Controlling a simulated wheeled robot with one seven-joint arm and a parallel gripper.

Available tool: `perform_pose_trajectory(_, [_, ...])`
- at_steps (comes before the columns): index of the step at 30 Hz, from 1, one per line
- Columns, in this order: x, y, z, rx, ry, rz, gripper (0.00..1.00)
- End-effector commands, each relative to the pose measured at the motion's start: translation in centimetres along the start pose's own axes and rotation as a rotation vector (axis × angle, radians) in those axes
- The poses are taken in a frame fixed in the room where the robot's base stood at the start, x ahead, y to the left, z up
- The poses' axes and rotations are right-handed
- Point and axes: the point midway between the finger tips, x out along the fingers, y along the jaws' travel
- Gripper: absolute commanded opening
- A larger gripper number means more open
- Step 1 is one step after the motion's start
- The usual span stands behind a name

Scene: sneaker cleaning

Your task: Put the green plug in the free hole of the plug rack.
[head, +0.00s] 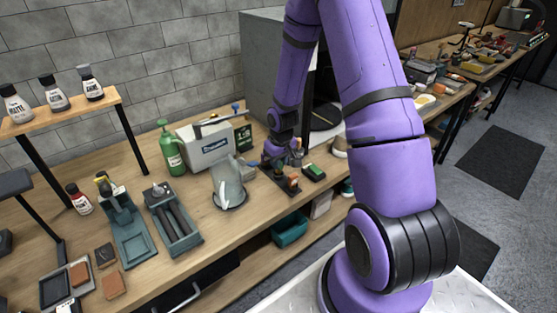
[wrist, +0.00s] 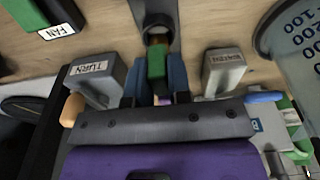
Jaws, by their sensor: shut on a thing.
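My gripper (wrist: 157,82) is shut on the green plug (wrist: 157,62), which sits between its blue fingers in the wrist view. The plug's brownish end points to a dark round opening in a grey piece (wrist: 156,8), which looks like part of the plug rack. I cannot tell whether the plug touches the opening or has entered it. In the head view my gripper (head: 277,152) is low over the bench by the dark rack (head: 281,181); the green plug cannot be made out there.
Grey blocks labelled TURN (wrist: 95,75) and WASHING (wrist: 223,72) flank my gripper. A green-and-black FAN block (wrist: 42,22) lies nearby. A clear measuring jug (head: 228,183), a white box (head: 205,147) and a green bottle (head: 171,150) stand left of my gripper.

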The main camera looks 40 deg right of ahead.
Motion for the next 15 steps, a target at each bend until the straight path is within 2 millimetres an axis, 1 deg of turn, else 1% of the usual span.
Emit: perform_pose_trajectory(15, [1.12,-0.03,0.15,-0.001,-0.001,0.000,0.00])
